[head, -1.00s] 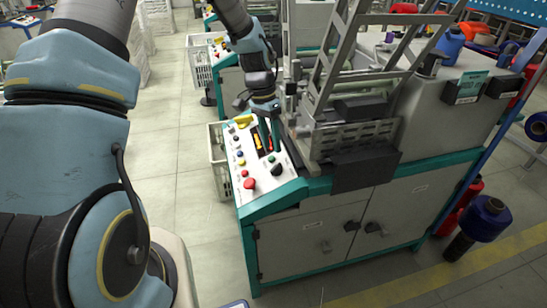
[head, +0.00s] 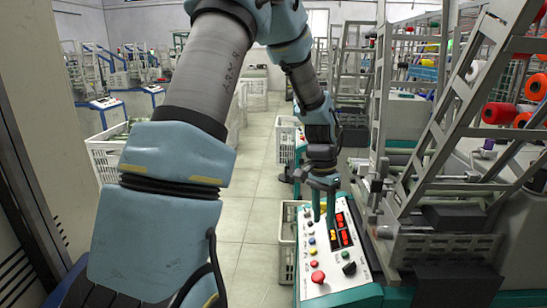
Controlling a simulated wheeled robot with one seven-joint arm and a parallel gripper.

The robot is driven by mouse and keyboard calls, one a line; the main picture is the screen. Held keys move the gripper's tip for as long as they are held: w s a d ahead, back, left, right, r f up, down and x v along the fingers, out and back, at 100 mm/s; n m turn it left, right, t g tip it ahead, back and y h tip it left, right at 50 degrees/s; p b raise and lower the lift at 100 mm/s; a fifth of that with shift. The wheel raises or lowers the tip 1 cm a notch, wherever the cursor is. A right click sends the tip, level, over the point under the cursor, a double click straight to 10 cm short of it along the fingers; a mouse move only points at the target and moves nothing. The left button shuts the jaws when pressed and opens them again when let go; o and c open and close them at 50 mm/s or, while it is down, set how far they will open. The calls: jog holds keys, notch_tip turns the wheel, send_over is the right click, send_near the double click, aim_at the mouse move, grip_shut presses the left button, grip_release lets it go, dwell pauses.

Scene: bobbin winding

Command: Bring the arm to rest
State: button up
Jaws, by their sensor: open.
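My arm reaches forward from the left in the head view and bends down at its far end. My gripper (head: 323,203) points down over the upper part of the control panel (head: 325,274) of the winding machine. Its two fingers are apart, and I see nothing between them. The fingertips overlap the panel near the red lit displays (head: 340,219); I cannot tell whether they touch it. The panel also bears a red mushroom button (head: 318,277), a black knob (head: 349,268) and several small coloured buttons.
The winding machine's grey frame (head: 437,160) stands close on the right of my gripper. Red spools (head: 499,113) sit farther right. A white crate (head: 107,158) stands on the left, and another crate (head: 288,240) beside the panel. The tiled aisle (head: 252,200) is free.

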jog(key=s+a+r+n+t, duration=0.1)
jog(key=s+a+r+n, duration=0.1)
jog(key=a, duration=0.5)
jog(key=s+a+r+n+t+p, duration=0.1)
jog(key=s+a+r+n, duration=0.2)
jog(key=a, duration=0.5)
jog(key=s+a+r+n+t, duration=0.1)
jog(key=s+a+r+n, duration=0.1)
jog(key=a+n, duration=0.3)
jog(key=a+r, duration=0.1)
jog(key=a, duration=0.1)
jog(key=shift+s+a+r+y+p, duration=0.3)
jog(key=shift+s+a+p, duration=0.05)
jog(key=shift+s+a, duration=0.05)
